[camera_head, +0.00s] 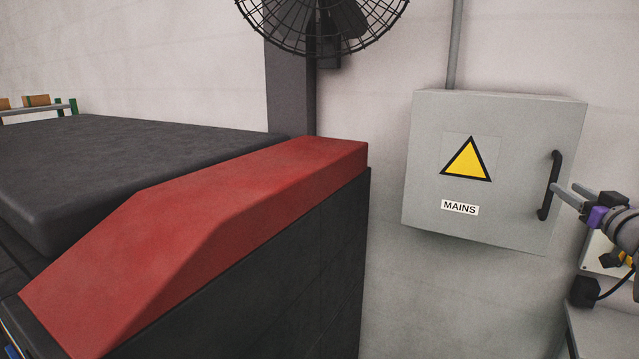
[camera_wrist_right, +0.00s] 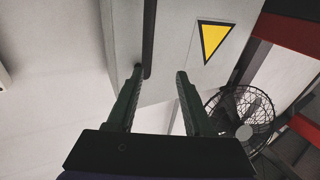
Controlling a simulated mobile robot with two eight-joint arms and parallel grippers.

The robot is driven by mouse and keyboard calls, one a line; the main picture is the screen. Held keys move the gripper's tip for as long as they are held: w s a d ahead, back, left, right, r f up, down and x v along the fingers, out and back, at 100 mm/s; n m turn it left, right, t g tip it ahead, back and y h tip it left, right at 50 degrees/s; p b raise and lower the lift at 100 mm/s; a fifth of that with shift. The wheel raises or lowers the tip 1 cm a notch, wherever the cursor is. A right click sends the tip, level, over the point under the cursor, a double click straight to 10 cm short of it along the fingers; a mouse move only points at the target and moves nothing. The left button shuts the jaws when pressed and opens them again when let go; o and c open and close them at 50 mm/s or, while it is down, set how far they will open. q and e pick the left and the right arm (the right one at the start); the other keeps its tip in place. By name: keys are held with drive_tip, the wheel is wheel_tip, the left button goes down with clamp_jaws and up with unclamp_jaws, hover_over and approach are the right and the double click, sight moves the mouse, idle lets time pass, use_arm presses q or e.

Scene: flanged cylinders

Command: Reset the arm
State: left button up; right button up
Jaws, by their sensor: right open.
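My right gripper (camera_head: 565,188) comes in from the right edge in the head view, beside the black handle (camera_head: 550,186) of the grey MAINS box (camera_head: 425,150). In the right wrist view my right gripper (camera_wrist_right: 159,72) is open, with nothing between its fingers. There the black handle (camera_wrist_right: 149,38) ends close to the left fingertip; I cannot tell whether they touch. The box door (camera_wrist_right: 185,40) is in front of the fingers and looks closed. My left gripper is in neither view.
A black machine with a red sloped edge (camera_head: 230,190) fills the left of the head view. A pale box (camera_head: 600,252) with a black cable is low at the right. The wall below the MAINS box is bare.

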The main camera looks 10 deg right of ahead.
drive_tip(key=a+f+m+g+h, duration=0.2)
drive_tip(key=a+f, duration=0.4)
drive_tip(key=a, duration=0.3)
drive_tip(key=a+f+m+g+h, duration=0.1)
drive_tip(key=a+f+g+h, duration=0.1)
drive_tip(key=a+f, duration=0.5)
drive_tip(key=s+a+f+n+g+y, duration=0.2)
drive_tip(key=s+a+f+g+y, duration=0.2)
drive_tip(key=s+a+f, duration=0.8)
drive_tip(key=s+a+f+n+g+y, duration=0.3)
drive_tip(key=s+a+f, duration=1)
drive_tip(key=a+f, duration=0.5)
drive_tip(key=shift+a+f+g+y, duration=0.2)
drive_tip(key=shift+a+g+y, duration=0.45)
drive_tip(key=shift+g, duration=0.35)
drive_tip(key=shift+d, duration=0.1)
